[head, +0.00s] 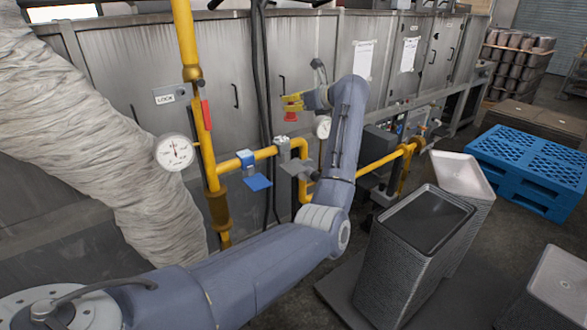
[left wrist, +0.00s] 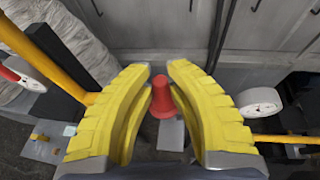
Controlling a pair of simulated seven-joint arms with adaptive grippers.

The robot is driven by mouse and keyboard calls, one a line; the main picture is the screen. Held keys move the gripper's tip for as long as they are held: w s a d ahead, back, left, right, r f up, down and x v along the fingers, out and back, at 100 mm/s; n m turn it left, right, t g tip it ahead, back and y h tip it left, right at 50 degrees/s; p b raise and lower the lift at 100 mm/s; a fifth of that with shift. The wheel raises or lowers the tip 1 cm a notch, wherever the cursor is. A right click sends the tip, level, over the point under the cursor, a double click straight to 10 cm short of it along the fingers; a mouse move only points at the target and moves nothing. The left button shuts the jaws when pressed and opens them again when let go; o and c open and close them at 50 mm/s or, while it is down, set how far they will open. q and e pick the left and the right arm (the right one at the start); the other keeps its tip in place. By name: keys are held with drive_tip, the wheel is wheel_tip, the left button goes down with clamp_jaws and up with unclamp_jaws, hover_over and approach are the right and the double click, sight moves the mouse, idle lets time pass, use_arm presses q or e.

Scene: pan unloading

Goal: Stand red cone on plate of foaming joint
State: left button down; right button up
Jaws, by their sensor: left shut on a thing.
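My left gripper (head: 293,103) shows in the head view in front of the grey cabinets, above the yellow pipe. Its yellow fingers (left wrist: 157,72) also show in the left wrist view, shut on the red cone (left wrist: 162,98). The cone (head: 291,117) hangs just below the fingers in the head view, clear of the pipework. A flat grey plate (head: 298,169) sits at a pipe joint below the gripper. In the left wrist view a grey plate (left wrist: 171,136) lies beyond the cone, partly covered by it. A blue plate (head: 258,183) sits at another joint to the left. I see no clear foam at either joint.
Yellow pipes (head: 264,153) run along the cabinets. A round gauge (head: 174,152) is at the left, and another (head: 323,127) is close beside my arm. A wrapped duct (head: 100,120) fills the left. Stacked pans (head: 412,258) and a blue pallet (head: 530,160) stand at the right.

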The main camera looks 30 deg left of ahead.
use_arm(q)
drive_tip(key=shift+w+d+r, duration=0.2)
drive_tip(key=shift+r, duration=0.4)
approach(284, 152)
drive_tip(key=x, duration=0.4)
drive_tip(key=shift+a, duration=0.25)
drive_tip(key=shift+f, duration=0.1)
drive_tip(key=c, duration=1.3)
unclamp_jaws()
drive_tip(key=shift+f, duration=0.1)
